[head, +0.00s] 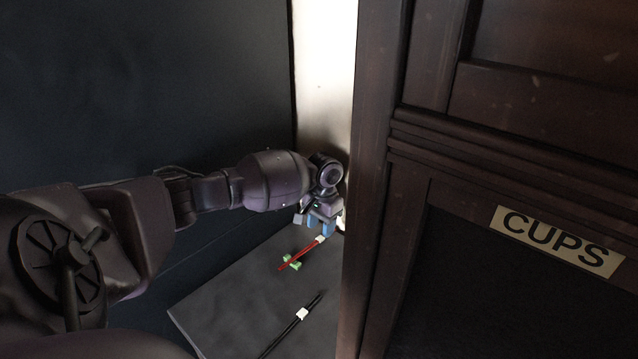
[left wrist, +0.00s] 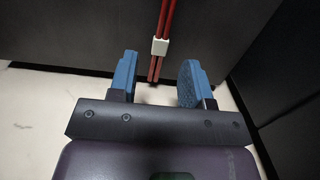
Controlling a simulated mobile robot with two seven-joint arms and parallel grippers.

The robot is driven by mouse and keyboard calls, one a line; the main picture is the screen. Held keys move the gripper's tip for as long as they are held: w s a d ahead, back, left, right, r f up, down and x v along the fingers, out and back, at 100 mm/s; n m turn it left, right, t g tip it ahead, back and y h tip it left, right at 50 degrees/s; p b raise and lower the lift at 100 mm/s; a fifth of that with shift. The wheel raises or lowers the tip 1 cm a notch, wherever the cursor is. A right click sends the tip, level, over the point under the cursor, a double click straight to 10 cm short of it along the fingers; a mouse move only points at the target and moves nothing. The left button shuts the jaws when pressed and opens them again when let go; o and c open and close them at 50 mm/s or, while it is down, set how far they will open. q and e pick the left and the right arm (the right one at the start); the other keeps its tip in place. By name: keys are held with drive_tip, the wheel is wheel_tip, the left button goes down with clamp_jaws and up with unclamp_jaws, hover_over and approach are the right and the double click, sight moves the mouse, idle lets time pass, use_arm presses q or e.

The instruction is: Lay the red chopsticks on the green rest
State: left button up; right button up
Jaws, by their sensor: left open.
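The red chopsticks (head: 301,253), joined by a white band (head: 320,239), lie slanted on the dark grey surface. My left gripper (head: 318,230) is open above the banded end. In the left wrist view, the red chopsticks (left wrist: 167,18) and white band run between and beyond the blue fingers of my left gripper (left wrist: 158,65), with a gap on both sides. The green rest is out of sight there. My right gripper is not in view.
Black chopsticks (head: 285,332) with a white band lie nearer on the grey board (head: 225,310). A dark wooden cabinet labelled CUPS (head: 557,242) stands close on the right. A dark wall (head: 140,90) is on the left. The board's left part is clear.

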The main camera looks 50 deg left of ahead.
use_arm(q)
wheel_tip(320, 180, up, 9)
drive_tip(key=p, duration=0.2)
drive_tip(key=shift+w, duration=0.25)
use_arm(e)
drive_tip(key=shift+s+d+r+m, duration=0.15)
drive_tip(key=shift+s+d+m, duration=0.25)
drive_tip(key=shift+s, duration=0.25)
use_arm(q)
drive_tip(key=shift+f, duration=0.15)
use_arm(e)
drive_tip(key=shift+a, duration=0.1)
